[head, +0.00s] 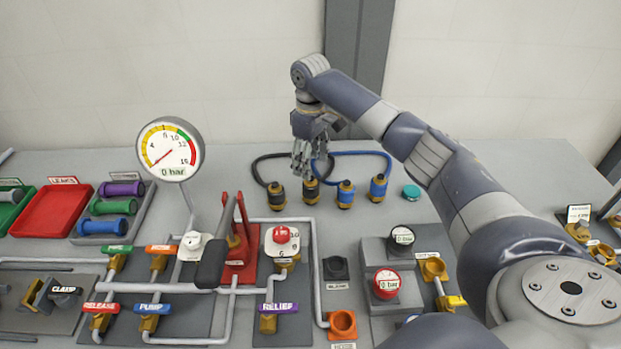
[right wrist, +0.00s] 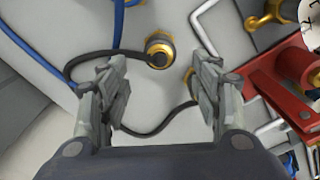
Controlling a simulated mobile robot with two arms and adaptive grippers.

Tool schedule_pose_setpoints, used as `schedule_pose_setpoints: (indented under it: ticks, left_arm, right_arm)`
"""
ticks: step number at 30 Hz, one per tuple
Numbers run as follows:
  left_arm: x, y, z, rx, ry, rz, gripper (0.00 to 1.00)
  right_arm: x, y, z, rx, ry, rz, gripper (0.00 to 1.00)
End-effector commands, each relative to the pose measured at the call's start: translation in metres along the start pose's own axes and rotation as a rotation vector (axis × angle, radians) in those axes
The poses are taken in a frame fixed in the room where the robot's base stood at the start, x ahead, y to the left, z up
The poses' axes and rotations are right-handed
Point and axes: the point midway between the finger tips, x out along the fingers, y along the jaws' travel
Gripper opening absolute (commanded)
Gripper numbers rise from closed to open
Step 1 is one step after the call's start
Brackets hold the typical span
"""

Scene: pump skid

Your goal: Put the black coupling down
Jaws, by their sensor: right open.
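Two black couplings with brass bands stand upright on the grey bench top, joined by a black hose. One black coupling (head: 276,195) is at the left; the other black coupling (head: 310,191) is just below my right gripper (head: 305,168). In the right wrist view, my right gripper (right wrist: 161,88) is open and empty. One black coupling (right wrist: 159,49) shows beyond and between its fingertips, apart from them. The second is mostly hidden behind the right-hand finger. My left gripper is not in view.
Two blue couplings (head: 345,194) with a blue hose (head: 375,153) stand just right of the black ones. A teal cap (head: 411,191) lies farther right. The pump lever, red stand (head: 240,255) and pipes are in front. A pressure gauge (head: 170,148) stands at left.

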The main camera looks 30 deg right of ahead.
Motion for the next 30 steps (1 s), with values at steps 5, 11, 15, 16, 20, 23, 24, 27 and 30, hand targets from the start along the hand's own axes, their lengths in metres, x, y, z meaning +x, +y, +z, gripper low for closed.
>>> schedule_pose_setpoints:
  ticks: [5,11,15,16,20,23,24,27,30]
  left_arm:
    - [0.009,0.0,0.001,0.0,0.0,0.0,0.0]
    - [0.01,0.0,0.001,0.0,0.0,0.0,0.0]
    - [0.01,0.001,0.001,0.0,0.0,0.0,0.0]
    - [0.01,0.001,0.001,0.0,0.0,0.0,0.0]
    - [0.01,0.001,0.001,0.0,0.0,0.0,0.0]
    - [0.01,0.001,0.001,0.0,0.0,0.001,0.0]
    - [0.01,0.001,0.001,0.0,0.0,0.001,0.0]
    - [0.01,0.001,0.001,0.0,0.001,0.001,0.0]
    - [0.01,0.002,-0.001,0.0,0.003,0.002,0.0]
  right_arm:
    - [-0.029,0.0,-0.001,0.0,0.002,0.001,0.59]
    - [-0.043,0.0,0.0,0.0,-0.001,0.0,0.59]
    - [-0.044,0.0,0.0,0.0,-0.001,0.0,0.59]
    - [-0.044,0.0,0.0,0.0,-0.001,0.0,0.59]
    - [-0.044,0.0,0.0,0.0,-0.001,0.0,0.59]
    - [-0.044,0.0,0.0,0.0,-0.001,-0.001,0.59]
    - [-0.044,0.0,0.0,0.0,-0.001,-0.001,0.59]
    - [-0.044,0.0,0.0,0.0,-0.001,-0.001,0.59]
    - [-0.044,0.0,0.0,0.0,-0.002,-0.001,0.59]
